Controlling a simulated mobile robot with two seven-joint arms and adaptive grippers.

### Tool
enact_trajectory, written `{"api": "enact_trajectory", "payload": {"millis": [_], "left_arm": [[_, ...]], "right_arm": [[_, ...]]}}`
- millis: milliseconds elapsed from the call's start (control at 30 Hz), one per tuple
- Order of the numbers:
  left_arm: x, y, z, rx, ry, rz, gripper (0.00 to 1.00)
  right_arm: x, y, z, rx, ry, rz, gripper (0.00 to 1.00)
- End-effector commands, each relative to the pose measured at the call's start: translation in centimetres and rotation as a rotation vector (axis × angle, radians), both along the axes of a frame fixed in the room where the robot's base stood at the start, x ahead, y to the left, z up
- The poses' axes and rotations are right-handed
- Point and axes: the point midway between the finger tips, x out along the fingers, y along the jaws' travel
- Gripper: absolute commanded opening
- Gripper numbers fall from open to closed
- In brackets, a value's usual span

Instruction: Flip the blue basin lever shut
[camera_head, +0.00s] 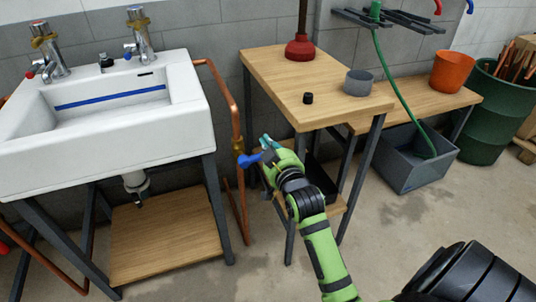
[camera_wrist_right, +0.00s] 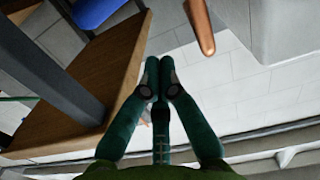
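The blue basin lever (camera_head: 248,160) sticks out to the right from a brass valve (camera_head: 238,146) on the copper pipe (camera_head: 233,105) beside the basin. My right gripper (camera_head: 266,141) is just right of the lever, with its teal fingertips slightly above it. I cannot tell whether they touch. In the right wrist view the two fingers (camera_wrist_right: 158,68) are together with nothing visible between them. My left gripper is not in view.
The white basin (camera_head: 110,140) stands at left. A wooden table (camera_head: 275,70) stands right of the pipe, its legs close to my right gripper. It holds a red plunger (camera_head: 300,47), a grey cup (camera_head: 358,82) and a black knob (camera_head: 308,98). A grey crate (camera_head: 405,175) is at right.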

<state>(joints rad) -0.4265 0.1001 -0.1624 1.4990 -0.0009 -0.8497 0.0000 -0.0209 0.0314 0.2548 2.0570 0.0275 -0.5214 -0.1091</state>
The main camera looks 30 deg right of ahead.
Motion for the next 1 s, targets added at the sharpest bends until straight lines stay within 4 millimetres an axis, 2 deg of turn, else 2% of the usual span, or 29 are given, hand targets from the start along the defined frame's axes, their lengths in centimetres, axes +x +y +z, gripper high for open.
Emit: {"api": "enact_trajectory", "payload": {"millis": [100, 233, 400, 800, 1000], "left_arm": [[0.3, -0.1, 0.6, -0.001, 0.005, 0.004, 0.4], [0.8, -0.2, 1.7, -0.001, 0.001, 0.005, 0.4], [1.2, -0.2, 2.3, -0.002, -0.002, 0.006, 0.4], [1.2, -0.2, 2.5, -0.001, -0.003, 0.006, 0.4], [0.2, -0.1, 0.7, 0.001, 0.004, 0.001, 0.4]], "right_arm": [[0.4, -0.3, -2.3, 0.001, 0.005, 0.0, 0.0], [0.6, -0.5, -3.4, 0.002, 0.002, 0.001, 0.0], [0.7, -0.6, -3.9, 0.001, 0.0, 0.0, 0.0], [0.7, -0.7, -4.1, 0.01, 0.001, 0.0, 0.0], [0.8, -1.1, -5.2, 0.096, -0.018, 0.001, 0.0]]}}
